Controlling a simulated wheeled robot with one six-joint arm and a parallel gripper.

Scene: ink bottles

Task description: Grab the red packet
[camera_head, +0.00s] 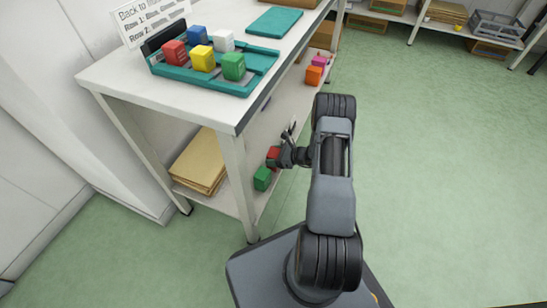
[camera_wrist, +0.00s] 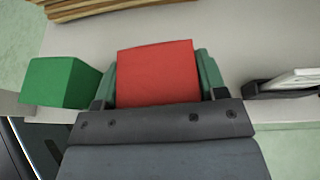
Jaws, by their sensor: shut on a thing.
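A red packet (camera_head: 273,153) is at the lower shelf of the white bench, partly hidden by my gripper (camera_head: 281,159). In the wrist view the red packet (camera_wrist: 157,72) fills the space between my two green-padded fingers, and my gripper (camera_wrist: 158,88) is shut on it. Whether the packet touches the shelf is hard to tell. Another red packet (camera_head: 175,53) sits in the teal tray (camera_head: 262,66) on the bench top, away from my gripper.
A green packet (camera_head: 262,179) stands on the lower shelf close beside the held one; it also shows in the wrist view (camera_wrist: 60,82). Brown folders (camera_head: 199,162) lie further left. Orange (camera_head: 313,75) and pink packets are further along. The bench leg (camera_head: 239,187) is near; floor at right is clear.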

